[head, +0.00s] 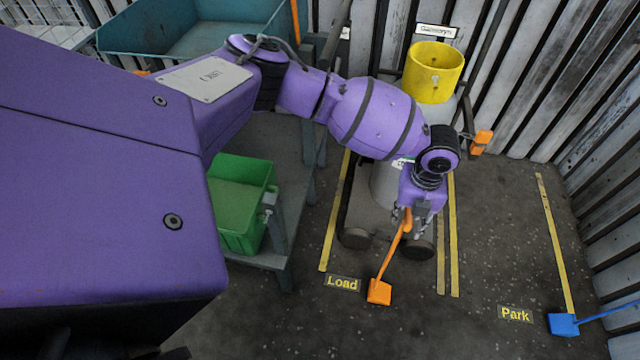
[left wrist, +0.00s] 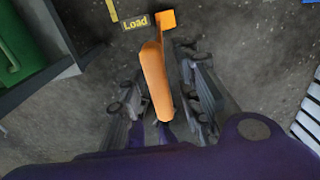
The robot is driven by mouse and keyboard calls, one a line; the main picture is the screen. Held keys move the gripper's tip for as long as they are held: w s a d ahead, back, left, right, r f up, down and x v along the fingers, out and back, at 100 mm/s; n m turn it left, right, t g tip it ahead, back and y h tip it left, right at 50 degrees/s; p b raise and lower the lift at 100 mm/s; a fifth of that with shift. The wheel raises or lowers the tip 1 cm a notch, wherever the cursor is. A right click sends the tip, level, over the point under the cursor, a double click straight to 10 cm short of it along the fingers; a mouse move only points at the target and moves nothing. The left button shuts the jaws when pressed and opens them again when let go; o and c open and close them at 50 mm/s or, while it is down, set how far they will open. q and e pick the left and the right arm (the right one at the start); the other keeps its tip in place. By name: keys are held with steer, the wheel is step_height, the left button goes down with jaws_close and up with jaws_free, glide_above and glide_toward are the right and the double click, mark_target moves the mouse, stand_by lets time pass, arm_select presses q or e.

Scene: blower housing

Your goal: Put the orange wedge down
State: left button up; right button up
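The orange wedge (head: 379,292) is a small block with a long tilted handle. It appears to be at floor level just right of the "Load" label; floor contact is not certain. In the left wrist view the block (left wrist: 166,20) shows beyond its thick handle. My left gripper (head: 411,228) is at the upper end of the handle, pointing down. Its two fingers (left wrist: 162,78) stand on either side of the handle, with floor showing between the handle and the right finger, so it looks open around it. My right gripper is not in view.
A cart with a yellow cylinder (head: 433,72) stands behind my left gripper, its wheels close by. A green bin (head: 240,200) is on a grey bench at left. A blue wedge (head: 563,324) lies by the "Park" label (head: 515,314).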

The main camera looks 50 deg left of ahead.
arm_select(q)
step_height(320, 180, up, 12)
steer(key=shift+w+r+p, duration=0.1)
steer(key=shift+p, duration=0.75)
steer(key=s+d+f+n+t+h, duration=0.3)
steer(key=s+d+f+n+h, duration=0.4)
steer(key=s+d+f+n, duration=1.05)
steer(key=s+a+f+n+t+y, duration=0.1)
steer(key=s+a+n, duration=0.4)
steer(key=s+a, duration=0.5)
steer(key=s+a+f+n+t+y, duration=0.2)
steer(key=s+a+n+y, duration=0.3)
steer(key=s+a, duration=0.5)
steer(key=s+n+t, duration=0.1)
steer(key=s, duration=0.2)
steer(key=shift+a+f+y, duration=0.2)
steer(key=shift+a+y, duration=0.05)
steer(key=shift+y, duration=0.15)
